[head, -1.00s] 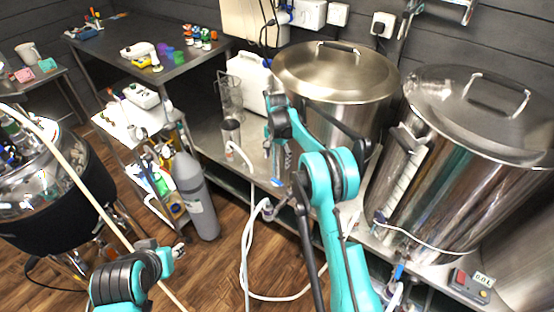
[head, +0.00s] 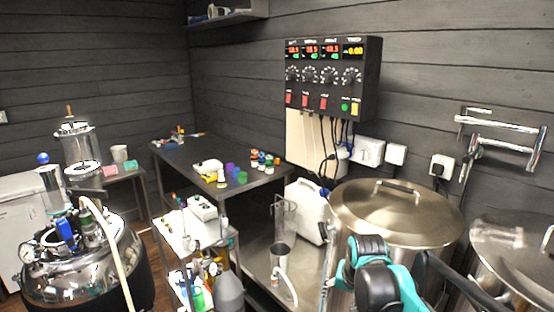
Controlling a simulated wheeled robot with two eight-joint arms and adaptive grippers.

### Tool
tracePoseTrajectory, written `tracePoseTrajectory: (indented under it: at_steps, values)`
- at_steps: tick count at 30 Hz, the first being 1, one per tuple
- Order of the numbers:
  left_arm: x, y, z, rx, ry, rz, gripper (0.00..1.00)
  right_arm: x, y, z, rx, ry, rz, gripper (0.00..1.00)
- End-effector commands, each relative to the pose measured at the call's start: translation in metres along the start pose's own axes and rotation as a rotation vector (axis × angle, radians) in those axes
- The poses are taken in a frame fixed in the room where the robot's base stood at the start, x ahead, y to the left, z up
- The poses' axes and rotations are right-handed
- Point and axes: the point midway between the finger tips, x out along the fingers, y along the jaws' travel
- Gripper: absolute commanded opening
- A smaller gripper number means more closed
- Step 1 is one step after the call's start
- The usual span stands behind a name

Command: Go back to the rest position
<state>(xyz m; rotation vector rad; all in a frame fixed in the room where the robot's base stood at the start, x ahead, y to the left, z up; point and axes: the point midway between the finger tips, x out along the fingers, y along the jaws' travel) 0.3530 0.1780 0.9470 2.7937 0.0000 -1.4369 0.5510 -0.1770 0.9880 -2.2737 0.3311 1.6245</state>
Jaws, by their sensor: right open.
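My right arm shows at the bottom right of the head view, in teal and black, in front of the large lidded steel pot (head: 398,212). My left arm and left gripper are out of view.
A second steel pot (head: 500,240) stands at right. A control box (head: 332,78) hangs on the wall. A dark table (head: 190,160), a white cart (head: 178,236) and a shiny kettle (head: 75,265) are left.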

Motion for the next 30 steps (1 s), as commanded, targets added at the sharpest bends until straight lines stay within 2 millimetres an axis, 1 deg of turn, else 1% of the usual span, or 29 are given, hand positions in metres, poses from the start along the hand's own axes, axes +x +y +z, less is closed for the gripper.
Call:
tracePoseTrajectory:
  at_steps: [1, 3, 5, 6, 8, 9, 12, 15, 18, 21, 30]
  values:
    - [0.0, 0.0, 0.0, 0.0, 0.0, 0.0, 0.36, -0.012, 0.009, 0.019, -0.033, 0.023, -0.009, 0.71]
    - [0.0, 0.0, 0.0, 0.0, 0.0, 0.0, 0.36, -0.024, 0.018, 0.042, -0.086, 0.059, -0.022, 0.71]
    - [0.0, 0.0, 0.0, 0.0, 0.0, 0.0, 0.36, -0.031, 0.027, 0.062, -0.129, 0.089, -0.031, 0.71]
    - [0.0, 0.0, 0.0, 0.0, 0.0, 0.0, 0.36, -0.035, 0.033, 0.076, -0.158, 0.109, -0.036, 0.71]
    - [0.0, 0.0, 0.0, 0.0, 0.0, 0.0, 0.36, -0.039, 0.042, 0.097, -0.203, 0.141, -0.043, 0.71]
    - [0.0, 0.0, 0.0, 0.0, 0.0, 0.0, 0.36, -0.04, 0.048, 0.11, -0.231, 0.161, -0.047, 0.71]
    - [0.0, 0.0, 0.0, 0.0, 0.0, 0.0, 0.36, -0.038, 0.061, 0.14, -0.296, 0.209, -0.054, 0.71]
    - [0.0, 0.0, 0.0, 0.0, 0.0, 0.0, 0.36, -0.033, 0.071, 0.162, -0.346, 0.247, -0.057, 0.71]
    - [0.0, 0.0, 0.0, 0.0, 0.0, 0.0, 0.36, -0.028, 0.077, 0.177, -0.381, 0.272, -0.058, 0.71]
    - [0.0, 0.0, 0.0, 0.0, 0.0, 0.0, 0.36, -0.025, 0.08, 0.183, -0.397, 0.285, -0.058, 0.71]
    - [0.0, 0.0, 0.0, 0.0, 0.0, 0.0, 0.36, -0.025, 0.08, 0.184, -0.401, 0.288, -0.058, 0.71]
